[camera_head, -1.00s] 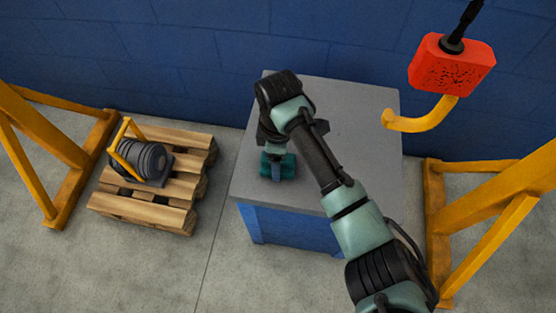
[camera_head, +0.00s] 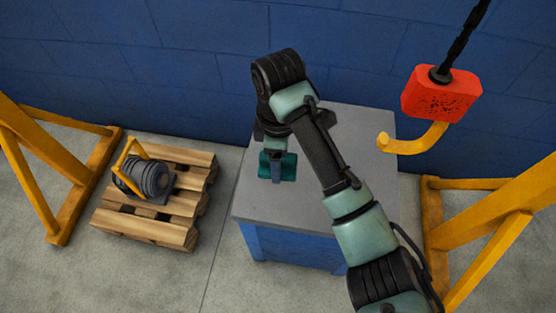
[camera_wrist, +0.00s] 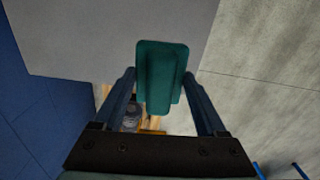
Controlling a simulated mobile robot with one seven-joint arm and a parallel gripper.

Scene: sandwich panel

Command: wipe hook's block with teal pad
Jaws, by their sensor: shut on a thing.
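The teal pad (camera_head: 289,168) is held by my gripper (camera_head: 276,160) above the left part of the grey table top. In the wrist view, the pad (camera_wrist: 162,58) sits between the two fingers of my gripper (camera_wrist: 160,78), which is shut on it. The fingers hide part of the pad in the head view. The hook's block (camera_head: 423,97) is red with black specks on its front face. It hangs from a black chain at the upper right, well apart from the pad. The yellow hook (camera_head: 415,143) curves out below it to the left.
The table (camera_head: 290,210) has a grey top and blue sides; its visible top is otherwise clear. A wooden pallet (camera_head: 140,222) at left carries a dark motor-like thing (camera_head: 150,178) with a yellow handle. Yellow frames stand at left (camera_head: 85,190) and right (camera_head: 490,235). A blue wall closes the back.

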